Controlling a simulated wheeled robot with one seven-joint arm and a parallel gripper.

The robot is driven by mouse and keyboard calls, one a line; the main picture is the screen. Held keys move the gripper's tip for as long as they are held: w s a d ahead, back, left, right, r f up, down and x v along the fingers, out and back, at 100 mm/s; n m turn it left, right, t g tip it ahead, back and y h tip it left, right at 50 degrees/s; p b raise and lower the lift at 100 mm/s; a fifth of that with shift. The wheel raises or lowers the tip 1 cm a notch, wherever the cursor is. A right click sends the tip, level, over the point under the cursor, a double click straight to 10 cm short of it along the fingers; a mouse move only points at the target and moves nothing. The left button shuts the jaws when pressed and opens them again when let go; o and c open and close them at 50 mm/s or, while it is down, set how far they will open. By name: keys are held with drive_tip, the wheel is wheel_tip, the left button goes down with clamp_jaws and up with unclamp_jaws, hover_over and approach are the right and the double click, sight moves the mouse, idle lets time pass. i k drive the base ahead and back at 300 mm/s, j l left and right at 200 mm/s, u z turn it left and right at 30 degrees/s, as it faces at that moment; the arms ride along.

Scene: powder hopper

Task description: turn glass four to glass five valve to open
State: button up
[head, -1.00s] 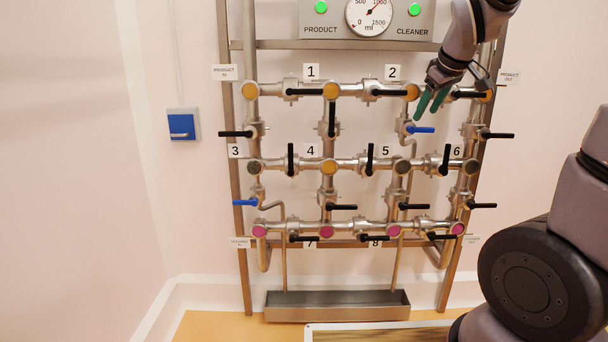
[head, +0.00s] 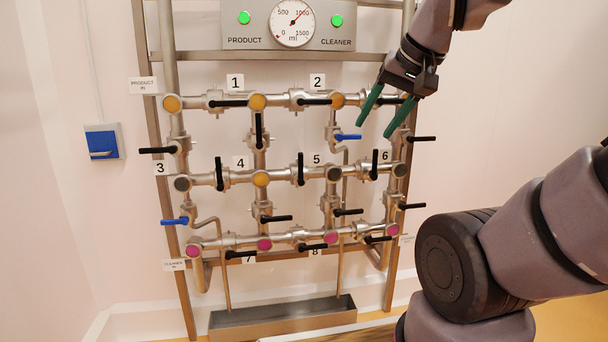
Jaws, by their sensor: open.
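The valve between glass four and glass five has a black handle (head: 300,169) that stands upright, crosswise to its horizontal pipe. Glass four (head: 261,179), to its left, is yellow-orange. Glass five (head: 334,174), to its right, is dark grey. My gripper (head: 375,128) has two green fingers, spread apart and empty. It hangs at the upper right of the pipe rack, with fingertips pointing down and left. In the picture it is above and to the right of the handle, clearly apart from it. Its depth from the rack is hard to tell.
A blue handle (head: 348,137) lies between the fingers and the valve in the picture. Another upright black handle (head: 375,164) is right of glass five. A gauge panel (head: 295,25) is above, a steel trough (head: 283,317) below. The left wall has a blue box (head: 104,141).

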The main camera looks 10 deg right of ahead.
sight(300, 181)
drive_tip(key=i+j, duration=0.1)
drive_tip(key=j, duration=0.9)
drive_tip(key=i+j, duration=0.15)
drive_tip(key=j, duration=0.35)
drive_tip(key=z, duration=0.05)
